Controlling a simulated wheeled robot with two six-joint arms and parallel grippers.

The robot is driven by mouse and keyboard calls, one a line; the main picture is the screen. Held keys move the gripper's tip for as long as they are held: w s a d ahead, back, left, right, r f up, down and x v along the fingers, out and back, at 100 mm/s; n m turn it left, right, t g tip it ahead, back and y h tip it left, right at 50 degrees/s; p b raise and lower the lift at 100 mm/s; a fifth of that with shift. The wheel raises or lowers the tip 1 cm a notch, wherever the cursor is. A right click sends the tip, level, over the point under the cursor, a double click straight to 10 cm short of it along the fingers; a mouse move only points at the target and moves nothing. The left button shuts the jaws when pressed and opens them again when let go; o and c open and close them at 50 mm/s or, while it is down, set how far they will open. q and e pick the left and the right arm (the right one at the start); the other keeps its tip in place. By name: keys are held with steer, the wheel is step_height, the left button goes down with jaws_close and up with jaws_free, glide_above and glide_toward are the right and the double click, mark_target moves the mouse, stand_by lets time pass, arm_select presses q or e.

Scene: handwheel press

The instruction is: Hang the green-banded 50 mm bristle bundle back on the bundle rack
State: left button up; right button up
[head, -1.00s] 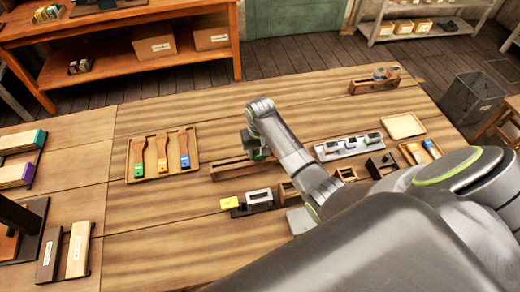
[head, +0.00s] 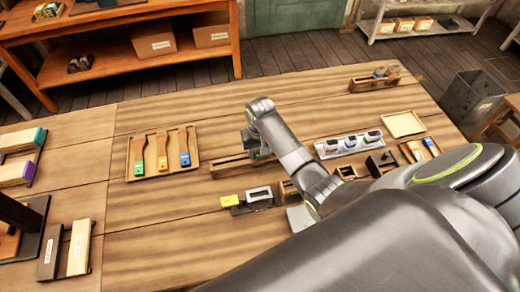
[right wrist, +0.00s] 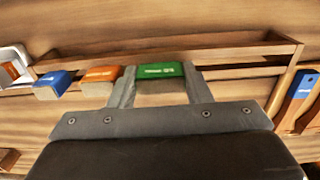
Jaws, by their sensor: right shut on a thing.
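The green-banded bristle bundle (right wrist: 161,71) shows in the right wrist view between the two fingers of my right gripper (right wrist: 155,86), which is shut on it. It is in line with an orange-banded bundle (right wrist: 101,75) and a blue-banded bundle (right wrist: 52,84) to its left. The long wooden bundle rack (right wrist: 215,57) runs behind them. I cannot tell whether the green bundle rests on the rack's rail. In the head view my right gripper (head: 254,146) is over the rack (head: 228,167), and the arm hides much of both. My left gripper is not in view.
A tray of brush handles (head: 131,172) lies left of the rack. A light tray with several small pieces (head: 348,147) lies to the right. Table between left trays is clear.

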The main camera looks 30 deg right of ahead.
stand_by(0.3)
steer(key=o, duration=1.1)
